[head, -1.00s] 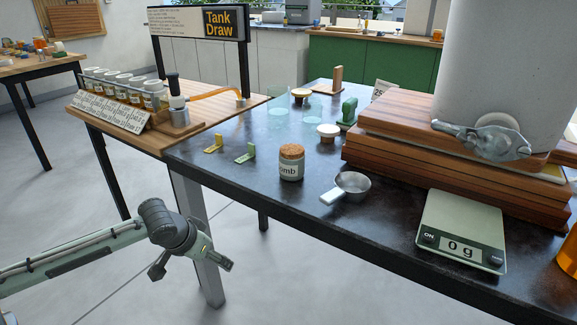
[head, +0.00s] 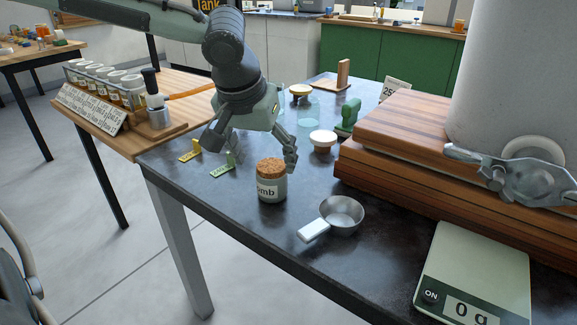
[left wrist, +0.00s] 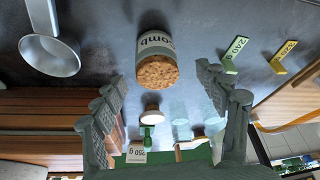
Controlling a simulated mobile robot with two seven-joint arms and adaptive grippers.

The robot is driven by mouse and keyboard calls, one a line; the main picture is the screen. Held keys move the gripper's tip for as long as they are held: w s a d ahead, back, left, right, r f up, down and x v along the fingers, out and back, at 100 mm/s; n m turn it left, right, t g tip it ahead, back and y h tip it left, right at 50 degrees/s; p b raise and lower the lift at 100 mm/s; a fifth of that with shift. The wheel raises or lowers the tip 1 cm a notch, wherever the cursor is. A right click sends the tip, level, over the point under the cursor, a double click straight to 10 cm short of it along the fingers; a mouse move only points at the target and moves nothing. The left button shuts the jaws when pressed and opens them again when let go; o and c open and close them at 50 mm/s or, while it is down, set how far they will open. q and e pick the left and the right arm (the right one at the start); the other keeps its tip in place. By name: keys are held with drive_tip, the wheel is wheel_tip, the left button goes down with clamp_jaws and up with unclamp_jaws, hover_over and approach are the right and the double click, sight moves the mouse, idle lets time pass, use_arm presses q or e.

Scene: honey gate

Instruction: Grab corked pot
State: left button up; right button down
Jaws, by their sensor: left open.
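The corked pot (head: 271,188) stands upright on the dark table, a small grey-white jar with a cork lid and a label ending in "omb". It also shows in the left wrist view (left wrist: 157,62), upside down, cork toward the gripper. My left gripper (head: 252,157) is open and empty, just above and behind the pot in the head view, its fingers pointing down and spread. In the left wrist view the two fingers (left wrist: 168,105) stand wide apart, with the pot beyond their tips, roughly centred between them. My right gripper is not in view.
A metal scoop (head: 341,213) lies right of the pot, near the table's front edge. Green and yellow tags (head: 224,165) stand left.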

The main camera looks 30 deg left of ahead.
use_arm(q)
drive_tip(key=shift+w+f, duration=0.15)
drive_tip(key=shift+w, duration=0.15)
drive_tip(key=shift+w+f, duration=0.15)
drive_tip(key=shift+f, duration=0.65)
drive_tip(key=shift+w+a+f+b, duration=0.1)
drive_tip(key=shift+w+f+b, duration=0.1)
drive_tip(key=shift+f+b, duration=0.15)
drive_tip(key=x, duration=0.4)
drive_tip(key=shift+w+f, duration=0.1)
drive_tip(key=shift+w, duration=0.3)
drive_tip(key=shift+w+f, duration=0.15)
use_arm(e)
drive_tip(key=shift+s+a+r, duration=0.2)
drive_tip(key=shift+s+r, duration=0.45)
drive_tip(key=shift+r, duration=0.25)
use_arm(q)
drive_tip(key=shift+c, duration=0.6)
